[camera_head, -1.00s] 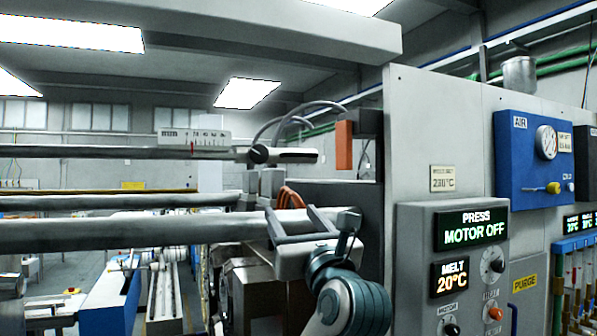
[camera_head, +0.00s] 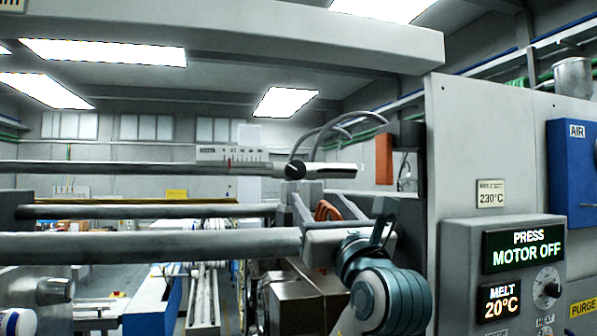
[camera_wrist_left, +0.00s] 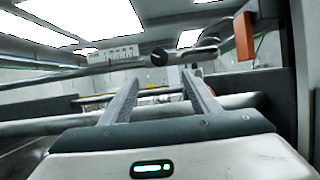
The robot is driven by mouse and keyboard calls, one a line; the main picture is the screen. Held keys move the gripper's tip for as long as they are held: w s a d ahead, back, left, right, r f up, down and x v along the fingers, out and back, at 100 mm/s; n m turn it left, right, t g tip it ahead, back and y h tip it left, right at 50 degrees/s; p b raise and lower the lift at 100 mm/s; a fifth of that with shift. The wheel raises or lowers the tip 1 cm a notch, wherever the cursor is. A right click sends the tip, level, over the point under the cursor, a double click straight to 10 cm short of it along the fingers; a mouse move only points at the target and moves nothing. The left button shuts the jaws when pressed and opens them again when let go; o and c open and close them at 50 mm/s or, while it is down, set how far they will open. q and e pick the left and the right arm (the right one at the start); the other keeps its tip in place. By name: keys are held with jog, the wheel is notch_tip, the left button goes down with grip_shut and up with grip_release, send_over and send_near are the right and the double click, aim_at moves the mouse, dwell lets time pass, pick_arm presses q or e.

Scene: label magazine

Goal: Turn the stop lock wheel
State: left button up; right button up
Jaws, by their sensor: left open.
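The stop lock wheel looks to be the small black round knob (camera_head: 295,170) on the upper rod, beside a white scale (camera_head: 232,155) with a red mark. In the left wrist view the knob (camera_wrist_left: 158,59) sits just beyond and above the gap between my fingers, apart from them. My left gripper (camera_head: 313,197) is open and empty, just below the knob, with its fingers pointing up toward it. Its two fingers also show in the left wrist view (camera_wrist_left: 161,77). My right gripper is not in view.
Long horizontal bars (camera_head: 150,246) run left below the knob. An orange block (camera_head: 384,159) hangs to the right of it, with grey cables above. The grey machine cabinet with a PRESS MOTOR OFF panel (camera_head: 508,252) closes off the right side.

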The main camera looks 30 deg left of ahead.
aim_at(297, 173)
pick_arm(q)
jog(key=p+x, duration=0.6)
jog(key=x, duration=0.8)
jog(key=shift+r+p, duration=0.15)
jog(key=shift+p, duration=0.25)
jog(key=shift+w+a+r, duration=0.1)
jog(key=shift+w+a, duration=0.25)
jog(key=shift+a, duration=0.05)
jog(key=c, duration=1.1)
jog(key=shift+o, duration=0.2)
jog(key=shift+n, duration=0.3)
